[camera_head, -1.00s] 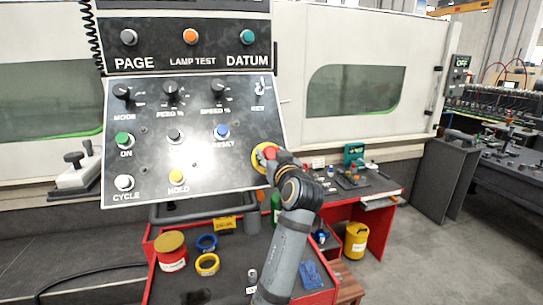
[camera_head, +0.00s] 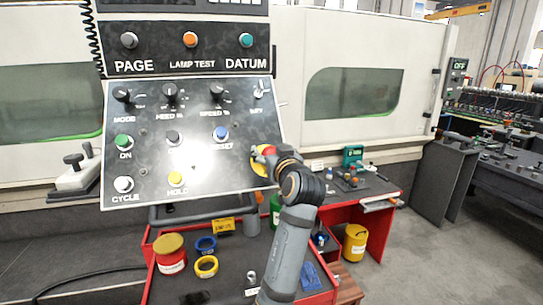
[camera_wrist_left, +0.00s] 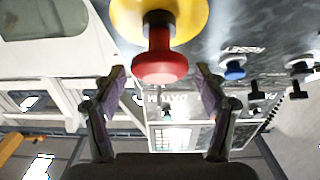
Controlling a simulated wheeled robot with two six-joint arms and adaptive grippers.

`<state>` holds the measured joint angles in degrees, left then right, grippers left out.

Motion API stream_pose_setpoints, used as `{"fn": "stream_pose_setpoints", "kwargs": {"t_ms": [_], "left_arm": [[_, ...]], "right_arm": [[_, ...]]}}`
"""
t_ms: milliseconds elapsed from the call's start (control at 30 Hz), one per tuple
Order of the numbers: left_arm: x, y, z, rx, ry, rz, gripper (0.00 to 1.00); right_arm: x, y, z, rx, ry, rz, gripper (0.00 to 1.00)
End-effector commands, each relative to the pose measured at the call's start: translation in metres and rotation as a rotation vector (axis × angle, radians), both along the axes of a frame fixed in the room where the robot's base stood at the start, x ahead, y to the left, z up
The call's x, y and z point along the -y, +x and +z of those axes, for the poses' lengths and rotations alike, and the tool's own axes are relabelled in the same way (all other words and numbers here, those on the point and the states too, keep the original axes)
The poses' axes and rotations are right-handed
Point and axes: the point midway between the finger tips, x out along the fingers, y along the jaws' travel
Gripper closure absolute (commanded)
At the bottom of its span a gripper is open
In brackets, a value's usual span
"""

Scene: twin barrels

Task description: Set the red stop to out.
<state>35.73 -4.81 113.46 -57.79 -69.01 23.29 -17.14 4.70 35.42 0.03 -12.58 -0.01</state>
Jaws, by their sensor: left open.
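The red stop (camera_head: 269,150) is a mushroom button on a round yellow plate (camera_head: 258,163) at the right edge of the slanted control panel. My left gripper (camera_head: 262,156) is right at it and hides part of it. The open fingers of my left gripper (camera_wrist_left: 160,73) are on either side of the head, with a visible gap to each. My right gripper is not in view.
The control panel (camera_head: 150,155) carries several knobs and buttons, with a blue button (camera_head: 221,133) left of the stop. Below it a red-edged cart (camera_head: 225,270) holds tape rolls and tins. A white machine (camera_head: 300,40) stands behind.

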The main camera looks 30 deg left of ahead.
Motion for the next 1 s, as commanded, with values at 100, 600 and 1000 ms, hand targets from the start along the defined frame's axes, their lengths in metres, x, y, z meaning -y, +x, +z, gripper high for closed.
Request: {"fn": "stream_pose_setpoints", "kwargs": {"t_ms": [100,600,1000], "left_arm": [[0.0,0.0,0.028,0.007,0.001,0.0,0.27],[0.0,0.0,0.088,0.0,0.0,-0.001,0.27],[0.0,0.0,0.087,0.0,0.0,-0.001,0.27]], "right_arm": [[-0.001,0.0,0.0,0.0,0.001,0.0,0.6],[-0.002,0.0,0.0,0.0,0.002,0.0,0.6],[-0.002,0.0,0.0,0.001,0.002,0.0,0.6]]}}
